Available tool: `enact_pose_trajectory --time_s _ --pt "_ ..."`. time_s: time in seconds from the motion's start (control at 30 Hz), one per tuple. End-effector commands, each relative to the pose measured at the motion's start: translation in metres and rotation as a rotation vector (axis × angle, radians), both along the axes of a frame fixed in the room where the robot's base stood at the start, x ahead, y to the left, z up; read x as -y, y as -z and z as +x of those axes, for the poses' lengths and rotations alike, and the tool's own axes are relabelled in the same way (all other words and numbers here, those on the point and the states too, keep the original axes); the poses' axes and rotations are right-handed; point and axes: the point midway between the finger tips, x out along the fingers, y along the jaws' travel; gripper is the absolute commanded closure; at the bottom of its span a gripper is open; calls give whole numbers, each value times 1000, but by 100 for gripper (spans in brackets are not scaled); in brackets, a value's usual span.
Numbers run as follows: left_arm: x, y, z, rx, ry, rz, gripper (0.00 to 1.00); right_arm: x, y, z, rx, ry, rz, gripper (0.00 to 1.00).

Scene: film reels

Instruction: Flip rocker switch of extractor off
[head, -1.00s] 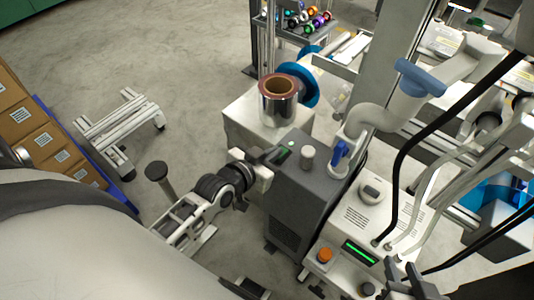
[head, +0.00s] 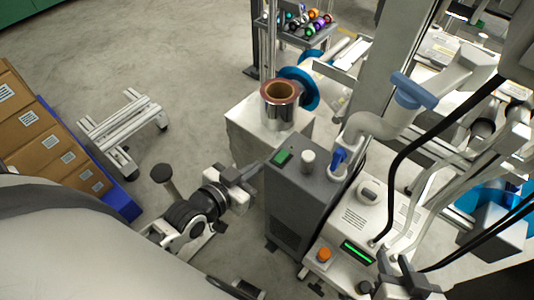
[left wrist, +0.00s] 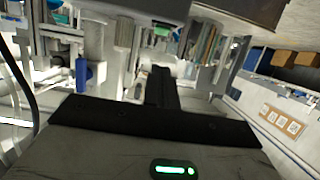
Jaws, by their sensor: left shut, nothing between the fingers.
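The extractor (head: 300,200) is a dark grey box in the middle of the head view. Its green rocker switch (head: 283,157) is on top near the left edge, beside a pale round knob (head: 308,160). In the left wrist view the switch (left wrist: 162,31) and knob (left wrist: 124,34) show near the top. My left gripper (head: 258,167) is shut and empty, just left of the switch and apart from it; its dark fingers also show in the left wrist view (left wrist: 162,85). My right gripper (head: 394,264) is at the lower right, fingers apart. I cannot tell which way the rocker is tipped.
A white block (head: 240,125) with a metal reel (head: 280,105) stands behind the extractor. A blue-handled valve and pipe (head: 340,157) rise at its right. The floor to the left is mostly open.

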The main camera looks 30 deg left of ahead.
Motion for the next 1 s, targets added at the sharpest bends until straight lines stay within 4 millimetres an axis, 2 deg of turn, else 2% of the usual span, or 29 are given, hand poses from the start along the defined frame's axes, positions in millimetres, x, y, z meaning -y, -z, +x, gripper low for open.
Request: enact_pose_trajectory --time_s 0.1,0.27,0.87,0.93,1.0 --pt "-4 -1 -19 -2 1 0 100 0 0 0 0 0 0 69" --pt "-7 -2 -31 0 0 0 100 0 0 0 -1 0 1 69" --pt "-7 -3 -33 1 1 -1 100 -1 0 0 -1 0 1 69" --pt "1 -2 -36 -24 8 -8 100 -1 -1 0 -1 0 1 69" --pt "19 -1 -42 -88 23 -21 100 -1 -2 0 -1 0 1 69"
